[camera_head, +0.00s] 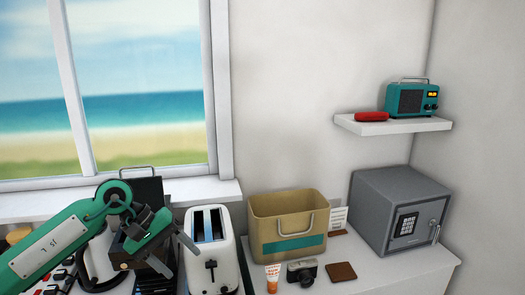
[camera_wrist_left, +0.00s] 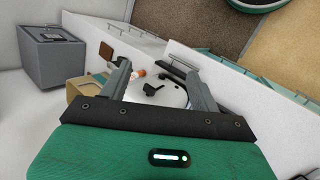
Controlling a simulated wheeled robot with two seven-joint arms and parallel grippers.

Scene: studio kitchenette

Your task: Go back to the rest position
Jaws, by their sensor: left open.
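My left gripper (camera_head: 182,260) is open and empty, with its green arm reaching in from the left in the head view. Its fingers are spread just left of the white toaster (camera_head: 211,255), above the counter. In the left wrist view the two grey fingers of the left gripper (camera_wrist_left: 157,72) stand apart with nothing between them, and the white toaster (camera_wrist_left: 162,92) shows behind them. My right gripper is not in view.
A tan bin (camera_head: 285,222), a sunscreen tube (camera_head: 272,277), a camera (camera_head: 302,271) and a brown wallet (camera_head: 341,271) are right of the toaster. A grey safe (camera_head: 388,215) stands farther right. A shelf (camera_head: 395,125) holds a radio (camera_head: 411,98) and a red case (camera_head: 371,117).

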